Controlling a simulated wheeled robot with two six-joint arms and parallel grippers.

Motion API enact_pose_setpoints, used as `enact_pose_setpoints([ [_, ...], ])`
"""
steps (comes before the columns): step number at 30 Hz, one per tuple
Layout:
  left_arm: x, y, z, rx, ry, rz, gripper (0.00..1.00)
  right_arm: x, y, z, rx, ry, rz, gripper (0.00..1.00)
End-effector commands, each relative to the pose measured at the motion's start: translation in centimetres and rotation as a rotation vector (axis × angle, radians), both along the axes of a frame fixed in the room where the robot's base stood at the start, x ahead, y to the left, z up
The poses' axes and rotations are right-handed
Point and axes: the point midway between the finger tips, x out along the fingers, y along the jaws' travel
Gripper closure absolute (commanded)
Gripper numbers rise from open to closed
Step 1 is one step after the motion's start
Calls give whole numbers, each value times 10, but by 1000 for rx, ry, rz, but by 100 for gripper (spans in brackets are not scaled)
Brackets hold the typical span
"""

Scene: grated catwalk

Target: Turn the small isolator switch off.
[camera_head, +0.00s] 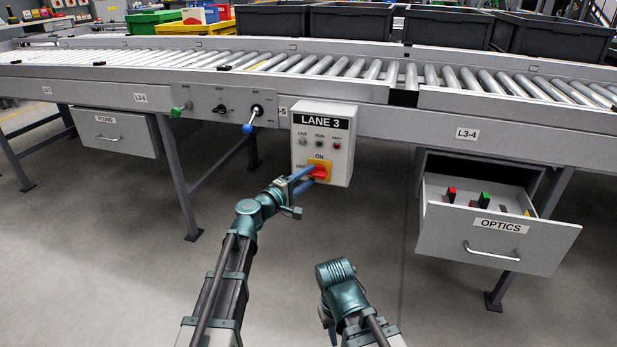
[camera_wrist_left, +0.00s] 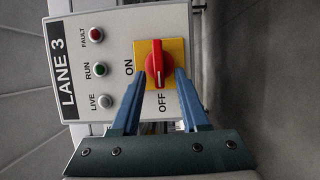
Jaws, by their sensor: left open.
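The isolator switch (camera_head: 319,171) is a red rotary handle on a yellow plate, low on the grey LANE 3 box (camera_head: 341,148). In the left wrist view, the red handle (camera_wrist_left: 155,62) lies along the line toward the OFF label, with its pale mark at the OFF end. ON is printed beside the plate. My left gripper (camera_head: 306,179) is at the switch; in its wrist view, its two blue fingers (camera_wrist_left: 161,75) are apart, one on each side of the handle's lower end. I cannot tell whether they touch it. My right arm is low in the head view, its fingers not visible.
Left of the box, a panel (camera_head: 203,106) carries a green knob, a black one and a blue-tipped lever (camera_head: 249,128). The open OPTICS drawer (camera_head: 490,240) juts out at right. The roller conveyor (camera_head: 330,66) runs above. Floor in front is clear.

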Motion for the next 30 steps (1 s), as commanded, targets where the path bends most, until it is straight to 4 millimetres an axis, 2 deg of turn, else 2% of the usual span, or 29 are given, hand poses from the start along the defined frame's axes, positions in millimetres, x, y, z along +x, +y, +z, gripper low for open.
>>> enact_pose_setpoints([
  [9,-55,40,-1,0,0,3,55,0,0,-1,0,0,0,73],
  [16,-88,65,-1,0,0,2,55,0,0,-1,0,0,0,73],
  [22,-102,77,-1,0,0,1,55,0,0,-1,0,0,0,73],
  [30,-105,80,-1,0,0,-1,55,0,0,-1,0,0,0,73],
])
